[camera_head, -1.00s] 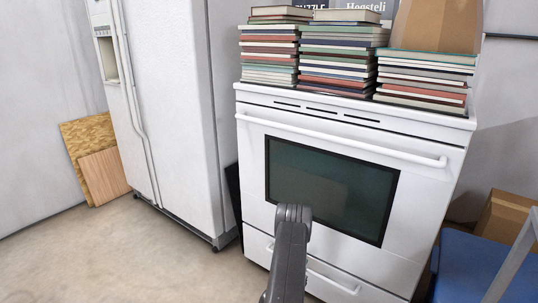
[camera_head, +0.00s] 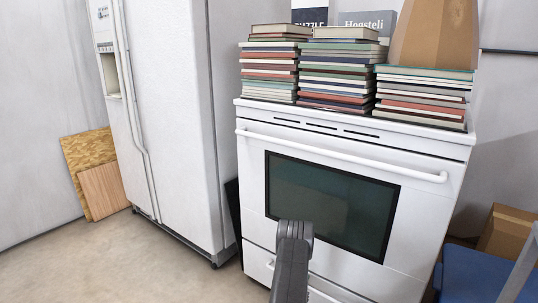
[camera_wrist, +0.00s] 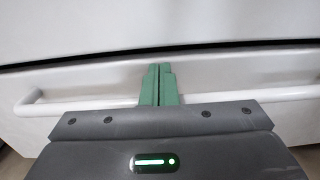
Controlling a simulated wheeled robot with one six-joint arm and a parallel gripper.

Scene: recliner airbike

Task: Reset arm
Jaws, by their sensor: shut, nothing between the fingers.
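My arm (camera_head: 292,262) rises from the bottom of the head view, in front of the white oven (camera_head: 420,225). My gripper's fingers are hidden in the head view. In the wrist view my gripper (camera_wrist: 159,70) shows two green fingers pressed together, with nothing between them. They point at a white front panel, and a white bar handle (camera_wrist: 85,104) runs behind them to both sides. I cannot tell whether the fingers touch the panel or the handle.
A blue chair (camera_head: 475,275) and a box (camera_head: 508,232) are at right. Floor is clear at lower left.

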